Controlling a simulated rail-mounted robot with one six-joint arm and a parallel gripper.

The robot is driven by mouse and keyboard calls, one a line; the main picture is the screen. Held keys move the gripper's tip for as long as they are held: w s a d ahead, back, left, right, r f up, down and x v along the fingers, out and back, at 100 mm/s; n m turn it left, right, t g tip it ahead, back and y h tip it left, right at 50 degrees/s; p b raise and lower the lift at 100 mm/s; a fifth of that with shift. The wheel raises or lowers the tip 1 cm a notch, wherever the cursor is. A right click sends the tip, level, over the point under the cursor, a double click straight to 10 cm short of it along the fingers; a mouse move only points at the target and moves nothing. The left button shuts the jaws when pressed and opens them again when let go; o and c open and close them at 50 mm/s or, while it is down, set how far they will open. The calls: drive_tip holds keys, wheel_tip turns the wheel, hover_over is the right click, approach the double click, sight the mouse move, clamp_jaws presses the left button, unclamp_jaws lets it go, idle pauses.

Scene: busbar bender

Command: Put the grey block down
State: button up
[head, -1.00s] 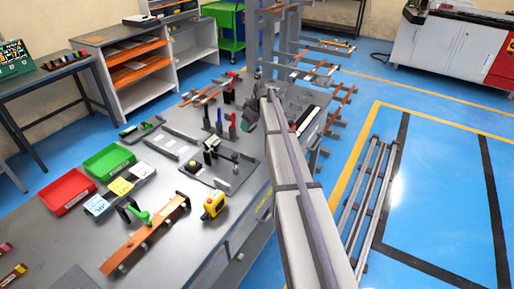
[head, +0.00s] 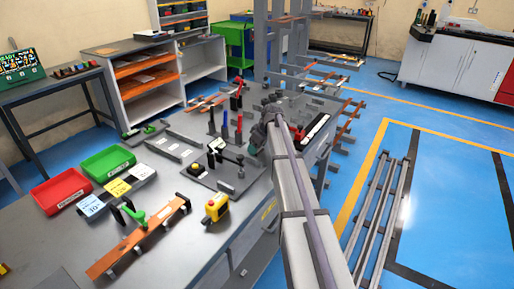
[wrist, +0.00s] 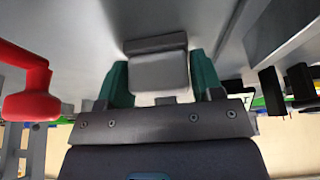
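The grey block (wrist: 160,72) sits between the two teal fingers of my gripper (wrist: 162,82) in the wrist view. Both fingers lie against its sides. In the head view, my gripper (head: 257,137) is over the right part of the grey bench (head: 160,245), near the bench's right edge. The block cannot be made out there, and the arm hides part of the bench. Whether the block touches a surface below cannot be told.
A red-handled part (wrist: 30,95) stands left of my gripper in the wrist view, and dark posts (wrist: 285,88) stand right. On the bench are a red tray (head: 60,190), a green tray (head: 108,163), a copper bar (head: 140,238) and a yellow box (head: 216,207).

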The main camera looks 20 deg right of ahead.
drive_tip(key=o, duration=0.4)
drive_tip(key=p+v, duration=1.2)
drive_tip(key=v, duration=0.1)
drive_tip(key=s+a+f+m+g+h, duration=0.1)
drive_tip(key=s+a+m+g, duration=0.3)
drive_tip(key=s+a, duration=2.1)
drive_tip(key=s+m+h, duration=0.1)
drive_tip(key=s+m, duration=0.1)
drive_tip(key=s, duration=0.2)
drive_tip(key=shift+s+a+f+b, duration=0.25)
drive_tip(key=shift+s+f+b, duration=0.05)
drive_tip(key=shift+f, duration=0.1)
